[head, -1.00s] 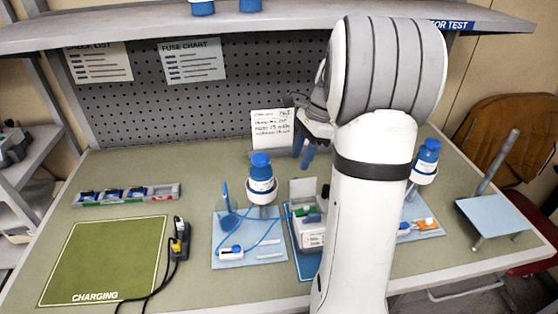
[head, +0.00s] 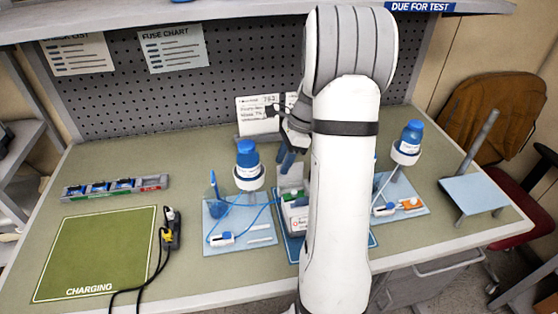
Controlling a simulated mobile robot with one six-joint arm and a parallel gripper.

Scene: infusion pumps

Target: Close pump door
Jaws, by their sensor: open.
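The infusion pump (head: 298,217) stands on a blue mat at the middle of the bench, partly hidden by my arm. It is pale with a green part on top and a label on its front. A pale grey panel (head: 291,177), which looks like its raised door, stands upright at the back of the pump. My gripper (head: 286,163), with blue fingertips, is open and empty, just above and behind this panel. My arm hides part of the gripper, and I cannot tell whether a fingertip touches the panel.
A blue-capped bottle (head: 247,155) stands close left on a blue mat (head: 238,240) with tubing; another bottle (head: 408,140) stands right. A tray of fuses (head: 115,187) and a green charging mat (head: 95,255) lie left. A card (head: 257,115) stands behind. A shelf overhangs the bench.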

